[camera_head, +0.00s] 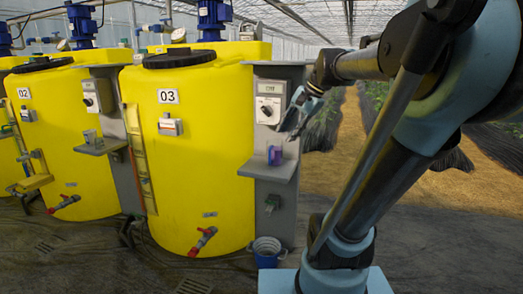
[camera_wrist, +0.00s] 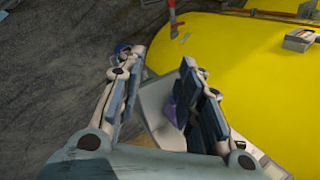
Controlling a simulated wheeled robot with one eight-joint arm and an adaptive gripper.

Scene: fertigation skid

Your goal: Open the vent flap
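I cannot tell for certain which part is the vent flap. A small white and grey fitting (camera_head: 170,126) sits on the front of the yellow tank 03 (camera_head: 205,180), below its number label. A similar box-like fitting shows on the yellow tank at the right edge of the wrist view (camera_wrist: 300,40). My gripper (camera_head: 301,115) is to the right of tank 03, in front of the grey control post and above its shelf. In the wrist view its two fingers (camera_wrist: 163,62) are apart with nothing held between them.
A grey shelf (camera_head: 262,171) bears a small purple and clear cup (camera_head: 275,155). Above it is a dial panel (camera_head: 269,103). A blue bucket (camera_head: 266,250) stands on the floor below. A red-handled valve (camera_head: 203,241) projects low from tank 03. Tank 02 (camera_head: 62,150) stands left.

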